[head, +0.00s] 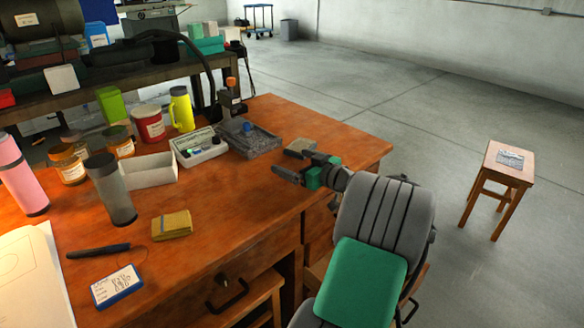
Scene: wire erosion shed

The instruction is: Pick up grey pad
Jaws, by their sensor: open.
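A small grey-beige block (301,144), which looks like the grey pad, lies on the wooden workbench (240,205) near its back right part. My gripper (288,164) reaches in from the right, with its two dark fingers spread and pointing left. It is open, with nothing visible between the fingers. The block appears just behind the upper finger, which overlaps its near edge in the picture. I cannot tell the gripper's height above the bench or whether it touches the block.
An open white tray (150,172), a grey tumbler (112,190) and a yellow-brown pad (172,224) are farther left. A stool (509,166) stands right.

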